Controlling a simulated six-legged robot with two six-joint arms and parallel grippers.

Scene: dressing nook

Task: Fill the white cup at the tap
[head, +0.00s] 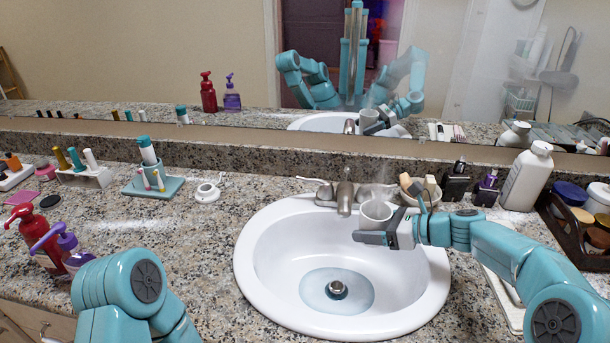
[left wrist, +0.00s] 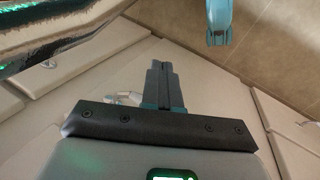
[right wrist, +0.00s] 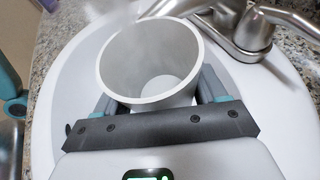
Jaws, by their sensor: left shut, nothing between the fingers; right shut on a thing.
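The white cup (head: 375,212) is upright over the back right of the sink, its open top up. It is beside the tap (head: 345,195), just right of the spout in the head view. My right gripper (head: 388,222) is shut on the cup, with a finger on each side in the right wrist view (right wrist: 160,95). The inside of the cup (right wrist: 150,62) shows a pale round bottom; I cannot tell if it holds water. No clear stream shows from the spout. My left gripper (left wrist: 163,85) is shut and empty, low in front of the cabinet; the head view does not show it.
The white sink (head: 258,255) has a bluish pool around its drain (head: 337,289). Right of it stand dark bottles (head: 456,184), a white bottle (head: 527,178) and a brown caddy (head: 560,222). Pump bottles (head: 48,245) stand at left. A mirror (head: 200,45) spans the back.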

